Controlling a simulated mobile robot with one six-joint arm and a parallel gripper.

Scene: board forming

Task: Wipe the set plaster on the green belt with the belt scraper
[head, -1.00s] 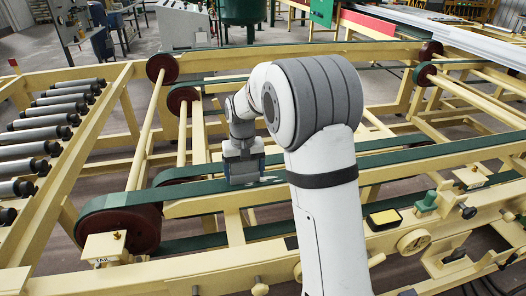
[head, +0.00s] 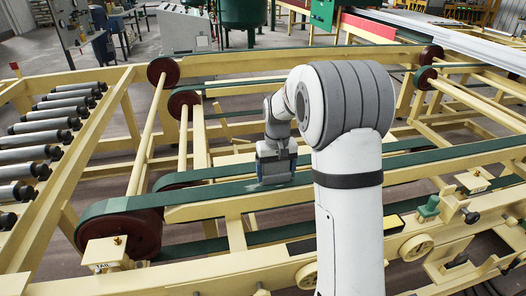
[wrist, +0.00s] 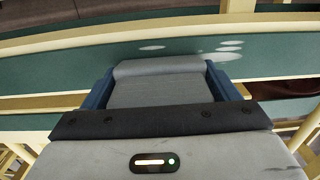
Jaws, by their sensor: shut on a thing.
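The green belt (head: 215,191) runs left to right over the yellow frame. In the wrist view the belt (wrist: 80,62) crosses beyond my gripper. Pale patches of set plaster (wrist: 230,44) lie on it, several right of centre and one nearer the middle. My gripper (head: 276,170) is over the belt, its fingertips low at the belt surface. Its blue fingers are shut on a grey block, the belt scraper (wrist: 158,90). The scraper's working edge is hidden in the wrist view, so contact with the belt cannot be told.
A dark red pulley (head: 130,232) carries the belt's left end. Grey rollers (head: 40,128) stand at the left. A green fitting (head: 429,207) and a yellow handwheel (head: 415,247) are on the near rail. A yellow-and-black pad (head: 394,224) is partly hidden by my arm.

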